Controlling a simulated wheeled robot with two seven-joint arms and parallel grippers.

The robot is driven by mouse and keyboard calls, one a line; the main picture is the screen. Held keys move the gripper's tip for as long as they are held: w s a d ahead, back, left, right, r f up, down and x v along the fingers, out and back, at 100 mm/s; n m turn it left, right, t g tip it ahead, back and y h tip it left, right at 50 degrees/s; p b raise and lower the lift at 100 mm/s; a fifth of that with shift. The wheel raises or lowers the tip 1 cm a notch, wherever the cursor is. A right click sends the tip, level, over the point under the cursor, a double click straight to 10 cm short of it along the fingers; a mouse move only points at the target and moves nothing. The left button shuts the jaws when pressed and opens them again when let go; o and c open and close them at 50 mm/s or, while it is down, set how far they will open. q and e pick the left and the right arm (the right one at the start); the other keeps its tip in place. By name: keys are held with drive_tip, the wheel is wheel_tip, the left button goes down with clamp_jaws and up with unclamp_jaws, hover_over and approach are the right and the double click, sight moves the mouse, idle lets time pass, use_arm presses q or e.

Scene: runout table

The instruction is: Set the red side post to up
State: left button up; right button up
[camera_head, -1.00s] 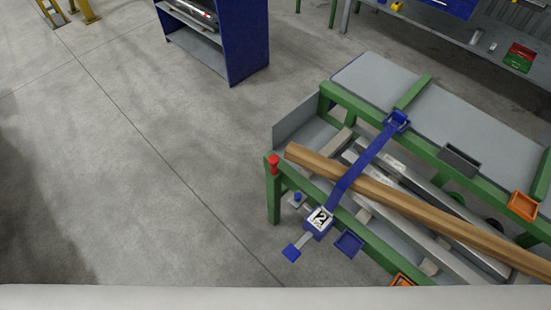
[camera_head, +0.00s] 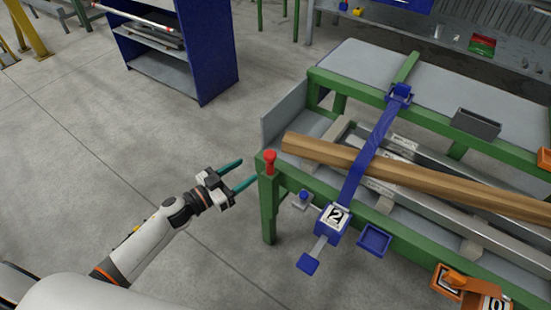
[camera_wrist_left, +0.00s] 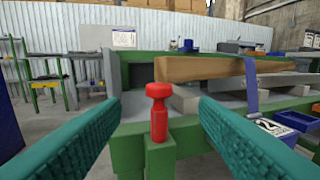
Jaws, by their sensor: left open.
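The red side post (camera_head: 269,162) is a short red peg with a wider round head on the green corner leg of the runout table (camera_head: 268,210). In the left wrist view the post (camera_wrist_left: 159,115) stands upright between my fingers and farther out, with a narrow neck under its head. My left gripper (camera_head: 243,174) is open and empty, its teal fingers pointing at the post from the left, apart from it. In the left wrist view the two fingers (camera_wrist_left: 155,135) spread wide on either side. My right gripper is not in view.
A wooden beam (camera_head: 400,173) lies on the table behind the post, under a blue strap (camera_head: 368,155). A blue box marked 2 (camera_head: 333,222) and a blue tray (camera_head: 374,240) hang on the front rail. A blue shelf unit (camera_head: 205,50) stands behind. Floor left of the table is clear.

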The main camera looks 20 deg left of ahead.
sight(270, 154)
use_arm(q)
drive_tip(key=x, duration=0.9)
drive_tip(key=shift+w+f, duration=0.1)
drive_tip(key=shift+w+d, duration=0.2)
drive_tip(key=shift+w, duration=0.15)
clamp_jaws()
drive_tip(key=shift+r, duration=0.3)
wheel_tip(270, 154, up, 19)
drive_tip(key=p, duration=1.9)
drive_tip(key=shift+r, duration=0.15)
unclamp_jaws()
